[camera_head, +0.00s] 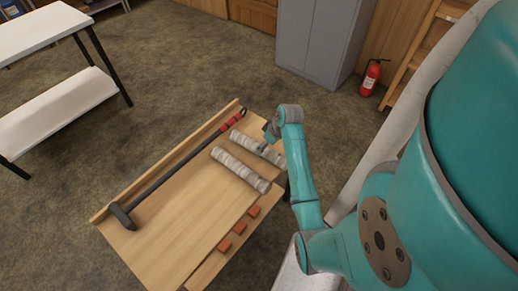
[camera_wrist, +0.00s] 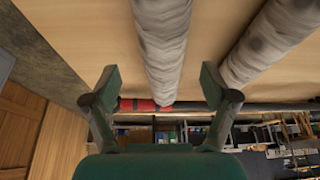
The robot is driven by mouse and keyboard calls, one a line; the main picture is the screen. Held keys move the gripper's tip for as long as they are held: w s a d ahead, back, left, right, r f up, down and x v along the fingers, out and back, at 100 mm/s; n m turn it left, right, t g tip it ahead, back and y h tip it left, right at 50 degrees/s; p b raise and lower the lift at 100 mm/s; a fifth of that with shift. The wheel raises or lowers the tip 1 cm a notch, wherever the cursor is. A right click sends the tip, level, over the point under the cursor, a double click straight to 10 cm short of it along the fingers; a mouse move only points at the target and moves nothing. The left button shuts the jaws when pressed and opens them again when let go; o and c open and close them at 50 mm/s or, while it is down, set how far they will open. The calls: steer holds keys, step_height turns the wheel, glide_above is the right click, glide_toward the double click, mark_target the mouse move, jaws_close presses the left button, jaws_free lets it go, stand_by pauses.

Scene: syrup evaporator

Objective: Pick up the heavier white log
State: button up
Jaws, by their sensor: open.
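Two white-barked logs lie side by side on a wooden work table: the farther log (camera_head: 244,140) and the nearer log (camera_head: 238,170). They look alike in size, and I cannot tell which is heavier. My gripper (camera_head: 267,146) is over the farther log, hiding part of it. In the wrist view my gripper (camera_wrist: 162,88) is open, with the farther log (camera_wrist: 163,45) running between and beyond its fingers. The nearer log (camera_wrist: 268,45) lies to the right, outside the fingers. Contact with the farther log cannot be seen.
A long-handled sledgehammer (camera_head: 168,173) with red grip bands lies along the table's raised back edge (camera_head: 160,163). Several orange blocks (camera_head: 239,228) sit along the near strip. The table's left part (camera_head: 165,236) is bare. A grey cabinet (camera_head: 318,38) and fire extinguisher (camera_head: 370,78) stand behind.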

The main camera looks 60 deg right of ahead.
steer(key=shift+x, duration=2.6)
steer(key=shift+w+a+r, duration=0.15)
steer(key=shift+w, duration=0.1)
jaws_close()
